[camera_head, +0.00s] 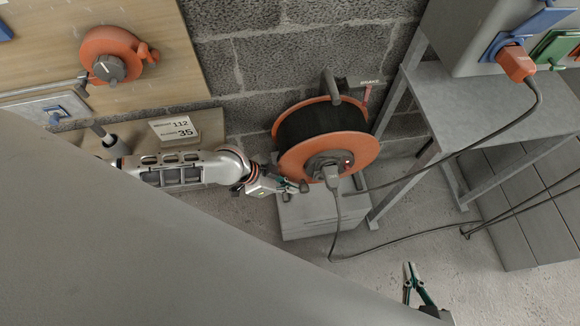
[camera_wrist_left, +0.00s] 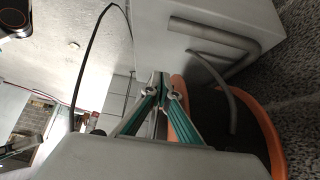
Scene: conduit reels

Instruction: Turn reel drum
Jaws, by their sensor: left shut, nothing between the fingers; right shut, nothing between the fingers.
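The reel drum (camera_head: 318,159) has an orange flange and a dark wound cable, and stands upright on a light grey block (camera_head: 310,218) by the wall. A grey plug (camera_head: 331,175) sits at its hub. My left gripper (camera_head: 304,186) is shut and empty at the lower left of the orange flange; I cannot tell whether it touches. In the left wrist view, the left gripper's green fingertips (camera_wrist_left: 162,78) meet close to the orange rim (camera_wrist_left: 184,122). My right gripper (camera_head: 408,268) is shut and empty at the bottom, apart from the reel.
A grey metal table (camera_head: 490,105) stands right of the reel, with an orange plug (camera_head: 516,63) in a socket box. A black cable (camera_head: 420,235) runs across the floor. An orange rotary fixture (camera_head: 108,58) is on the wooden board. A label card (camera_head: 174,128) stands at left.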

